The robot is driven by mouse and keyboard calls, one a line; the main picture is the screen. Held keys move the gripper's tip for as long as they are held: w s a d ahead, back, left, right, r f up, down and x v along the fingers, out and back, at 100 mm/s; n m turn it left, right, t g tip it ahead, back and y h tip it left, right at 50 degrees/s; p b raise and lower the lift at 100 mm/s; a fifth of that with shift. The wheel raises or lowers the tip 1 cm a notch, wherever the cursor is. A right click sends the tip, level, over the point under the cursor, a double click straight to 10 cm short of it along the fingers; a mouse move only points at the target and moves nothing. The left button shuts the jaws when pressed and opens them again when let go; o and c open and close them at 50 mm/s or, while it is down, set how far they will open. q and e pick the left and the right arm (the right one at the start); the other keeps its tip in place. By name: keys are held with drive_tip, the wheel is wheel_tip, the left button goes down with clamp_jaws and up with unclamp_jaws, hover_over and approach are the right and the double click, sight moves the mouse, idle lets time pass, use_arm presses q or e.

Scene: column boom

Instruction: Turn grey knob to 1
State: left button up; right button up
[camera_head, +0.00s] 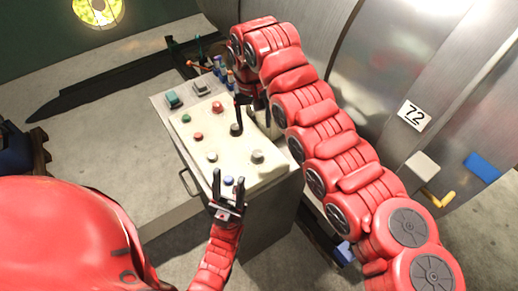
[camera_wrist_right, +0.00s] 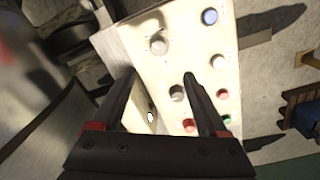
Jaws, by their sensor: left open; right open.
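A pale control panel (camera_head: 183,140) tops a box with several knobs and buttons. A light grey round knob (camera_head: 257,156) sits at its near right; the right wrist view shows it upper left (camera_wrist_right: 158,45). A darker grey knob (camera_wrist_right: 176,93) lies near my right gripper's right finger. I cannot tell its number marks. My right gripper (camera_wrist_right: 160,75) is open and empty above the panel; in the head view it is partly hidden by its arm (camera_head: 246,115). My left gripper (camera_head: 228,178) is open and empty at the panel's near edge, around the view of a blue knob (camera_head: 228,181).
Red buttons (camera_head: 198,136) and a green button (camera_head: 186,118) are on the panel. A curved metal wall (camera_head: 370,70) rises on the right. The floor to the left (camera_head: 110,130) is mostly clear.

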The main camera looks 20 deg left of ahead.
sight(257, 153)
drive_tip(key=f+p, duration=0.1)
drive_tip(key=f, duration=0.3)
drive_tip(key=f+p, duration=0.1)
drive_tip(key=f, duration=0.4)
drive_tip(key=f+p, duration=0.1)
drive_tip(key=f, duration=0.3)
drive_tip(key=shift+w+d+f+p, duration=0.2)
drive_tip(key=shift+d+f+p, duration=0.1)
drive_tip(key=shift+d+p, duration=0.1)
drive_tip(key=shift+a+f, duration=0.1)
drive_tip(key=shift+f, duration=0.35)
clamp_jaws()
